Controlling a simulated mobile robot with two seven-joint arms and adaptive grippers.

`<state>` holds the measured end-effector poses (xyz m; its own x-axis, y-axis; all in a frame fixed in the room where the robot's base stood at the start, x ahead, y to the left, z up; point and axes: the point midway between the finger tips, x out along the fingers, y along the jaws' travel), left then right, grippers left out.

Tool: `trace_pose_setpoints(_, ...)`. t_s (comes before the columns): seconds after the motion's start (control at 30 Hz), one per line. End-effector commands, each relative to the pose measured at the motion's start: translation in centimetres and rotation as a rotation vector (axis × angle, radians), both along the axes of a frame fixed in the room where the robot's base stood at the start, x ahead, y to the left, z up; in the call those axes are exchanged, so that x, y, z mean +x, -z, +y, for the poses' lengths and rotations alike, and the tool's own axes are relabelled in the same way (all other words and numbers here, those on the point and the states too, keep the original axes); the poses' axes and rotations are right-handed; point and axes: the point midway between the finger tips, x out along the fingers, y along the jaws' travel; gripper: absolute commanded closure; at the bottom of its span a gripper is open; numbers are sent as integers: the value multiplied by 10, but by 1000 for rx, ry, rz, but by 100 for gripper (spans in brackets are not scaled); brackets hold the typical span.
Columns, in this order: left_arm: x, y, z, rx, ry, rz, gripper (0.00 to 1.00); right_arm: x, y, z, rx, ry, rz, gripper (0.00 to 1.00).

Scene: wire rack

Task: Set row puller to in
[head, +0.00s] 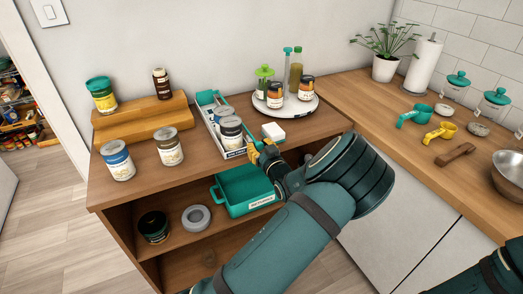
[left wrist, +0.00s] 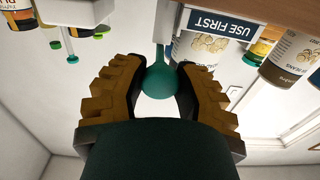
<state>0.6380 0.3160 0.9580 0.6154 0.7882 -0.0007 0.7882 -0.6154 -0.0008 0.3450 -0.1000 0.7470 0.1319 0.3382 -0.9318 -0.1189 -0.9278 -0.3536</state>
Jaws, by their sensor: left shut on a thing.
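The row puller (head: 211,126) is a long, narrow white tray with a teal back end, holding a row of jars on the cabinet top. Its front label, USE FIRST (left wrist: 218,22), shows in the left wrist view. Its round teal knob (left wrist: 160,82) sits between the yellow-brown fingers of my left gripper (left wrist: 160,78), which is shut on it. In the head view my left gripper (head: 262,153) is at the tray's front end, by the cabinet's front edge, and hides the knob. My right gripper is out of view.
A wooden step riser (head: 140,122) and jars (head: 117,160) are left. A teal bin (head: 243,190) sits on the shelf below.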

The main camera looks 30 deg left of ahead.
Motion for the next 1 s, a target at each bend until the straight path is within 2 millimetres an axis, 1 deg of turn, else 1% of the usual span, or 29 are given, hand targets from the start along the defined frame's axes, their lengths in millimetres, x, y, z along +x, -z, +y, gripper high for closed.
trace_pose_setpoints(0.2,1,-2,2,2,-2,-4,100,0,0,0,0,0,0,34)
trace_pose_setpoints(0.23,1,-2,2,2,-2,-4,57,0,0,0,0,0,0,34)
trace_pose_setpoints(0.27,1,-2,1,2,-2,-4,46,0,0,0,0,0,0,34)
trace_pose_setpoints(0.3,0,-2,1,2,-2,-4,34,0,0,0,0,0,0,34)
trace_pose_setpoints(0.57,0,-1,1,2,-1,-3,34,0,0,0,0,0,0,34)
trace_pose_setpoints(0.7,-3,-1,-4,1,0,-2,34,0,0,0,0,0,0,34)
trace_pose_setpoints(0.77,-7,-1,-9,0,1,-1,34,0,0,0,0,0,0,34)
trace_pose_setpoints(0.87,-17,-1,-22,0,2,-1,34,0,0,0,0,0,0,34)
trace_pose_setpoints(1.0,-35,-1,-45,0,2,-1,34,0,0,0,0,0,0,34)
